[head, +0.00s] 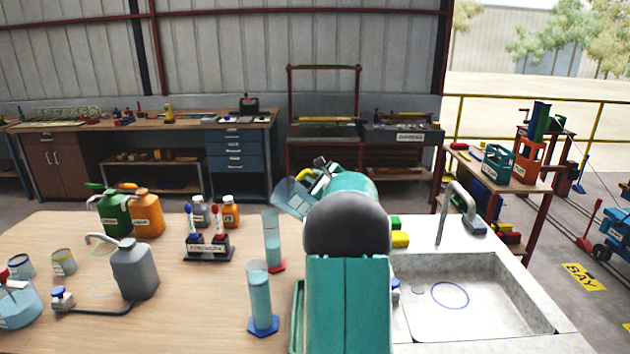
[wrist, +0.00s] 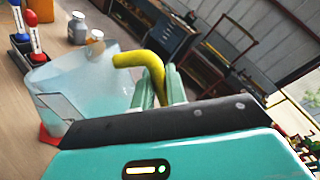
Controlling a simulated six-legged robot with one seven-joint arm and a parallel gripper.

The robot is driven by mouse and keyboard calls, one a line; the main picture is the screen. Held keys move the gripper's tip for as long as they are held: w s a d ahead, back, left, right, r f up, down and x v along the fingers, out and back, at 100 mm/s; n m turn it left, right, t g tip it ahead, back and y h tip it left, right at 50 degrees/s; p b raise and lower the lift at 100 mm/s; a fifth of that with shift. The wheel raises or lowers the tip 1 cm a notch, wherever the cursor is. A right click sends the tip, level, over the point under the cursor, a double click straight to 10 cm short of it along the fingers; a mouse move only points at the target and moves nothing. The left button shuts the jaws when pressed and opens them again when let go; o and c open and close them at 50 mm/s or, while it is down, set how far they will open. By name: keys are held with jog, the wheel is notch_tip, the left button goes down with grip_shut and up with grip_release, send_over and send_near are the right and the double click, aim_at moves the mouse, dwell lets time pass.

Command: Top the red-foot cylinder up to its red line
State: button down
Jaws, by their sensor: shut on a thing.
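The red-foot cylinder (head: 272,240) stands upright on the wooden bench, partly filled with pale blue liquid. I cannot make out its red line. In the wrist view its red foot (wrist: 49,135) shows below a clear jug (wrist: 80,92), which hides much of the cylinder. My gripper (wrist: 160,92) is shut on the jug's yellow handle (wrist: 138,60). In the head view the jug (head: 293,197) is tilted, above and right of the cylinder's top. The jug holds some pale blue liquid; I see no clear stream. A blue-foot cylinder (head: 260,298) stands nearer me.
A grey bottle (head: 135,270), a marker stand (head: 208,247), small bottles (head: 230,212) and green and orange jugs (head: 147,214) stand left. A sink (head: 480,295) with a tap (head: 455,205) lies right. My arm hides part of the bench.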

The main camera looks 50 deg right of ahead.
aim_at(305, 170)
jog(key=shift+w+a+r+n+g, duration=0.15)
jog(key=shift+w+a+r+n, duration=0.15)
jog(key=shift+a+r+n, duration=0.35)
jog(key=shift+w+a+r+n+g, duration=0.15)
jog(key=shift+w+a+r+n, duration=0.25)
jog(key=shift+r+n, duration=0.45)
jog(key=shift+w+a+r+n+h, duration=0.25)
jog(key=shift+a+r+n, duration=0.15)
jog(key=shift+a+n, duration=0.1)
jog(key=shift+w+a+r+n+h, duration=0.2)
jog(key=shift+a+r+n, duration=0.15)
jog(key=shift+a+n, duration=0.15)
jog(key=shift+w+a+r+n+g+h, duration=0.2)
jog(key=shift+w+a+r+n, duration=0.1)
jog(key=shift+a+n, duration=0.15)
jog(key=shift+w+a+r+n+g+h, duration=0.1)
jog(key=shift+w+a+r+n+g, duration=0.1)
jog(key=shift+a+r+n, duration=0.2)
dwell(2.6)
jog(key=shift+f, duration=0.1)
